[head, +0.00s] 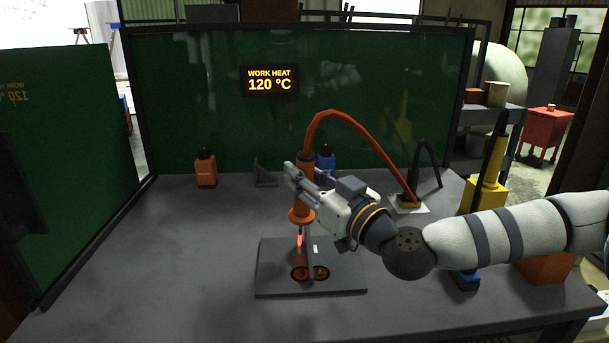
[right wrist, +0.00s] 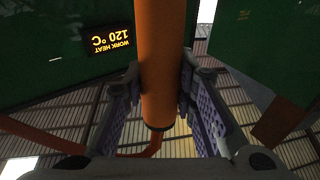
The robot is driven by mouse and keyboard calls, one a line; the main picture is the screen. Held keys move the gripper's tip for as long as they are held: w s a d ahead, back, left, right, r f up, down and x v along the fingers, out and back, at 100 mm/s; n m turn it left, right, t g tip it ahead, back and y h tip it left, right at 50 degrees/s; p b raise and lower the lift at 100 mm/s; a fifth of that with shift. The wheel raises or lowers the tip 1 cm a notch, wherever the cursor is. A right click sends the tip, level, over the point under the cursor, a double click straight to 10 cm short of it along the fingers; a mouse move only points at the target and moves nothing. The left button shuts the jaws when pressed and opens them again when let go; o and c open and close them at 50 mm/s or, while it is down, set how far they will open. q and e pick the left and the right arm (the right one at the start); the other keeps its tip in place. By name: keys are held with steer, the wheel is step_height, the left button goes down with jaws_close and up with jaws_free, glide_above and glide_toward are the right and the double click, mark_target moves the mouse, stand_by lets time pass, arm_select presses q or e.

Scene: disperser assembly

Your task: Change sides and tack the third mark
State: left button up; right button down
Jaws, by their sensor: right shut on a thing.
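My right gripper (head: 303,187) is shut on the orange handle of a torch (head: 304,214), which it holds upright over the workpiece. In the right wrist view the orange handle (right wrist: 162,60) runs between the two finger pads. The torch's lower end is close to a thin upright piece (head: 307,250) on a dark base plate (head: 345,283); whether they touch I cannot tell. Orange-red glowing rings (head: 300,274) show low on either side of that piece. A small pale spot shows at its right. The marks cannot be told apart. My left gripper is not in view.
The orange hose (head: 350,122) arcs from the torch to a small unit (head: 409,203) at the right. An orange bottle (head: 205,168), a blue bottle (head: 326,158) and a grey bracket (head: 264,174) stand at the back. The sign (head: 270,81) reads 120 °C. The table's left (head: 150,260) is clear.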

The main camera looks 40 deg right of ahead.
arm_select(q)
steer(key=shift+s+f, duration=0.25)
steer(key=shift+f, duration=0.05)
arm_select(e)
steer(key=shift+f, duration=0.55)
